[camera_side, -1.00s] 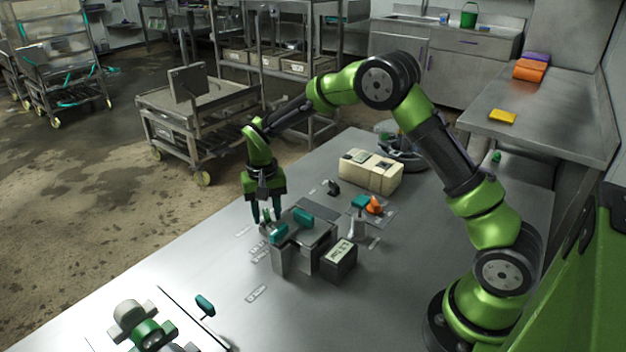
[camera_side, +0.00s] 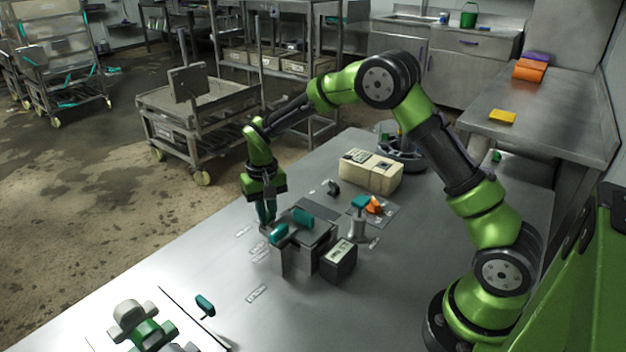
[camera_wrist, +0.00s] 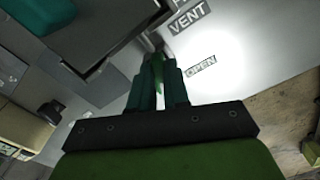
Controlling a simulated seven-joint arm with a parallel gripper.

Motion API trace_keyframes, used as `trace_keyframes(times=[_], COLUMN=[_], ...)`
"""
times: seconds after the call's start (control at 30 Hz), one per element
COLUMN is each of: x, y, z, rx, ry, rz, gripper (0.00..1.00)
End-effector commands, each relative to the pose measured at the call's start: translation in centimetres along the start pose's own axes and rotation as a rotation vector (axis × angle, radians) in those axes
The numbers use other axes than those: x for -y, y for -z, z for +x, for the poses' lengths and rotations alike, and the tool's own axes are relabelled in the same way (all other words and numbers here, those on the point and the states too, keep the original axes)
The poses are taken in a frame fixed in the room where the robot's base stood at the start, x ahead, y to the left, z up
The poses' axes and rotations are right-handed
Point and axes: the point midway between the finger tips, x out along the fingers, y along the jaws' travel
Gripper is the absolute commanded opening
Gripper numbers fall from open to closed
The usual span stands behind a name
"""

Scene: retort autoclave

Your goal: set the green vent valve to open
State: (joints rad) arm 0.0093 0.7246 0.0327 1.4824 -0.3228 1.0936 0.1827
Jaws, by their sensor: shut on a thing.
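The green vent valve's handle (camera_wrist: 158,72) shows as a thin green lever between the fingertips in the wrist view. My gripper (camera_wrist: 160,85) is shut on it, pointing down. In the side view my gripper (camera_side: 266,222) is low at the left edge of the grey metal block, and its fingers overlap and hide the valve handle. In the wrist view the VENT label (camera_wrist: 189,16) lies just beyond the fingertips, and the OPEN label (camera_wrist: 201,67) lies just to their right. The handle points roughly along the fingers; its exact angle to OPEN is hard to tell.
The grey block (camera_side: 297,260) carries two teal handles (camera_side: 303,217) close beside my gripper. A dark labelled box (camera_side: 339,260) stands against it. A post with a teal top (camera_side: 359,203), an orange knob (camera_side: 375,205) and a cream box (camera_side: 370,173) stand behind.

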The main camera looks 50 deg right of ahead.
Motion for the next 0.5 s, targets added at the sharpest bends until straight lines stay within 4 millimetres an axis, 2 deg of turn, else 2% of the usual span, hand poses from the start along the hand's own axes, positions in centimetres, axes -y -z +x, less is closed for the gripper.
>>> trace_keyframes(times=[0.5], x=[-0.15], y=[-0.04], z=[-0.02], rx=[0.003], ry=[0.001], rz=[-0.476], gripper=[0.0])
